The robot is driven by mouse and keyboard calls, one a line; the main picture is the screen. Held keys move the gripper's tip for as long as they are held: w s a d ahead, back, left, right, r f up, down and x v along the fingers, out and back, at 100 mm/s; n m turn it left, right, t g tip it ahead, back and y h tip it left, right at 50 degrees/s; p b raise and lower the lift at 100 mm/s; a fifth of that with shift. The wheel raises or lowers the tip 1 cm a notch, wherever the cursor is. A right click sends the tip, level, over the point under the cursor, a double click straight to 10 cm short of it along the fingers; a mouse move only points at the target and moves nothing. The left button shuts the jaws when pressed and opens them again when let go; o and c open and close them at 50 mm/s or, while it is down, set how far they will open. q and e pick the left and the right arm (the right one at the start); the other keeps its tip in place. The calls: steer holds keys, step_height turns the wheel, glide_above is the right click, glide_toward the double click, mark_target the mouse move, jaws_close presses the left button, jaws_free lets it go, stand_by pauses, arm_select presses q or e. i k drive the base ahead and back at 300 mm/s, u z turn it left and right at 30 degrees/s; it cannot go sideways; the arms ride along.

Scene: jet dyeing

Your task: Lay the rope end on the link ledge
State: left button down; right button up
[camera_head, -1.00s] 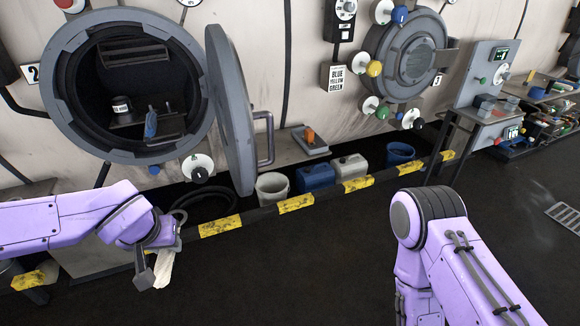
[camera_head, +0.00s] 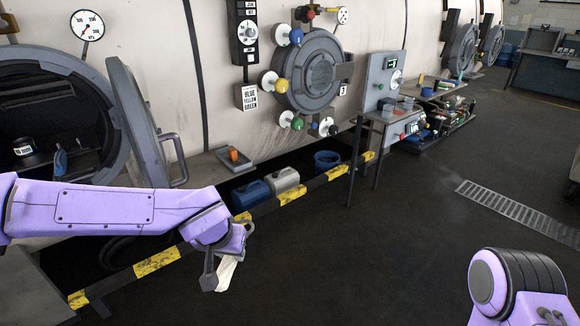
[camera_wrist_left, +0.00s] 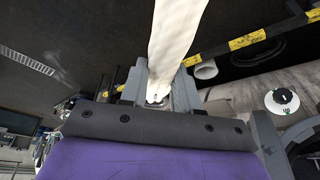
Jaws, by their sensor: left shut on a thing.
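My left gripper (camera_head: 222,268) is shut on a cream rope end (camera_head: 227,275), which hangs below it above the dark floor. In the left wrist view the rope (camera_wrist_left: 175,40) runs as a pale band from between the fingers (camera_wrist_left: 158,92) to the top edge. A small grey ledge (camera_head: 208,164) with an orange object (camera_head: 234,155) juts from the machine wall between the two round ports, beyond and above my left gripper. I cannot tell from any label whether it is the link ledge. My right gripper is out of view; only part of that arm shows.
A large open port (camera_head: 45,85) with its swung door (camera_head: 138,120) stands at left. A closed round port (camera_head: 312,72) is right of the ledge. Blue (camera_head: 252,193) and white (camera_head: 284,180) canisters sit behind a yellow-black barrier (camera_head: 292,195). Open floor lies right.

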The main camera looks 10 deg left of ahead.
mark_target(193, 173)
steer(key=z, duration=0.9)
steer(key=i, duration=2.75)
steer(key=u, duration=2.65)
steer(key=i, duration=1)
steer(key=z, duration=0.05)
